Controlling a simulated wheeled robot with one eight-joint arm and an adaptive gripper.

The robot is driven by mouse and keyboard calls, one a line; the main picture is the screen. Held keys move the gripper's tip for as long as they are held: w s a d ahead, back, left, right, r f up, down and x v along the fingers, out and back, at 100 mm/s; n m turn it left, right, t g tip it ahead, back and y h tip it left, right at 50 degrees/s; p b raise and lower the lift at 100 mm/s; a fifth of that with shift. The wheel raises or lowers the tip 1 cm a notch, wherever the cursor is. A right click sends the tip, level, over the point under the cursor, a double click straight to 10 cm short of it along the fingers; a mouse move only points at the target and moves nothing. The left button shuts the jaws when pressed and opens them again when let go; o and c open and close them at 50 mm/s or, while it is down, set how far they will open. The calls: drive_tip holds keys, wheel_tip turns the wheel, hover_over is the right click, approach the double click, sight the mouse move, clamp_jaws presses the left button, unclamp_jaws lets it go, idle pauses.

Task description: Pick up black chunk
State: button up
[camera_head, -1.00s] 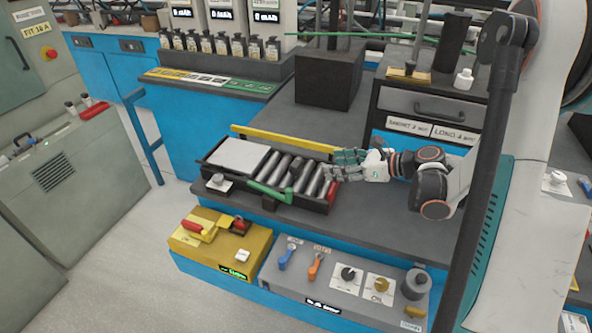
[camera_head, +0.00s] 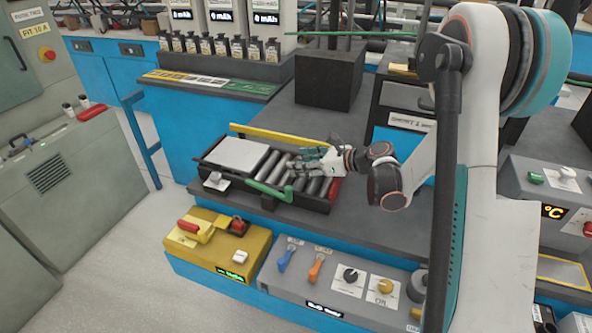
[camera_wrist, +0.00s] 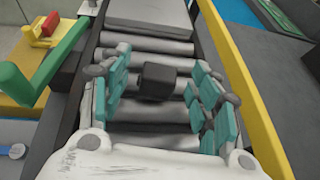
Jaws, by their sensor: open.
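The black chunk (camera_wrist: 158,81) is a small dark block lying on the metal rollers, seen in the wrist view between the two sides of my gripper. My gripper (camera_wrist: 160,88) has teal-padded fingers, spread apart with a gap on each side of the chunk. In the head view my gripper (camera_head: 308,161) is over the roller tray (camera_head: 318,207). The chunk cannot be made out there, as the fingers cover that part of the rollers.
A green lever (camera_head: 268,190) stands at the tray's front side and a yellow rail (camera_head: 270,138) runs along its back. A pale flat plate (camera_head: 237,154) covers the tray's left end. A large dark block (camera_head: 328,78) stands behind.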

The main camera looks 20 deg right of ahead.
drive_tip(key=shift+w+a+f, duration=0.2)
drive_tip(key=shift+w+a, duration=0.1)
drive_tip(key=shift+w, duration=0.05)
drive_tip(key=c, duration=1)
drive_tip(key=shift+r, duration=0.1)
